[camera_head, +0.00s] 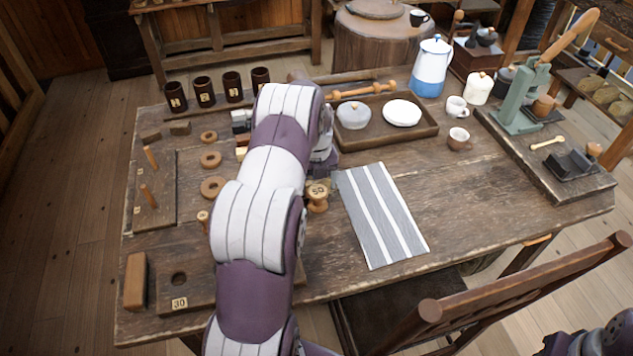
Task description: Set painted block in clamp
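Several small blocks, white, grey and dark (240,117), sit on the table just left of my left arm. A pale yellowish block (241,153) lies nearer, partly behind the arm. I cannot tell which one is the painted block. A dark vise-like clamp (572,164) with a wooden knob stands on a board at the right end of the table, and its jaws look empty. My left arm reaches over the table's middle. Its gripper end (325,160) is mostly hidden behind the arm, so its fingers cannot be made out.
A striped cloth (382,214) lies mid-table. A tray (425,128) holds a grey lidded pot and a white dish. A spool (317,197) stands beside my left arm. A green lever press (521,105) stands behind the clamp. A chair (530,280) is in front. The table's right front is clear.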

